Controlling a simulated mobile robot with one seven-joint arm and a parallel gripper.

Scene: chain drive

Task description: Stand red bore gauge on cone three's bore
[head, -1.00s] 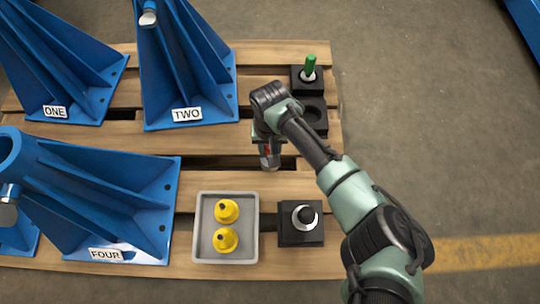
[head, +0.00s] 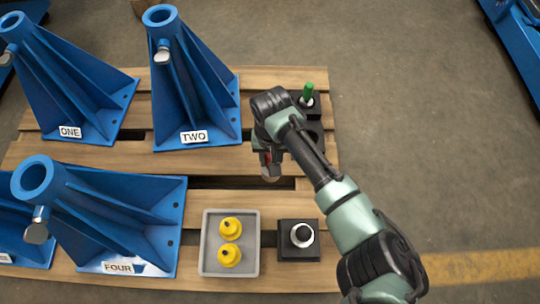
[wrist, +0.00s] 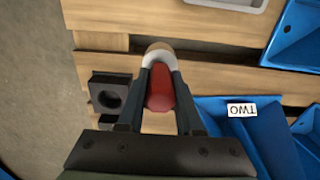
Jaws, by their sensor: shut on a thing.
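My gripper (wrist: 160,75) is shut on the red bore gauge (wrist: 160,92), which has a pale collar and a tan end. In the head view the gauge (head: 267,158) hangs under my gripper (head: 268,165), partly hidden by it, over the pallet's middle right. Blue cones stand on the pallet; the labels ONE, TWO and FOUR are readable. A further blue cone (head: 25,252) sits at the lower left edge, mostly hidden behind cone FOUR. Its label is cut off, so I cannot confirm that it is cone three, and its bore is out of sight.
A grey tray (head: 206,246) holds two yellow pieces. A black block (head: 287,251) with a black-and-silver piece stands beside it. A green gauge (head: 308,92) stands in a black block at the back right. Cones TWO (head: 190,85) and FOUR (head: 110,210) stand left of my gripper.

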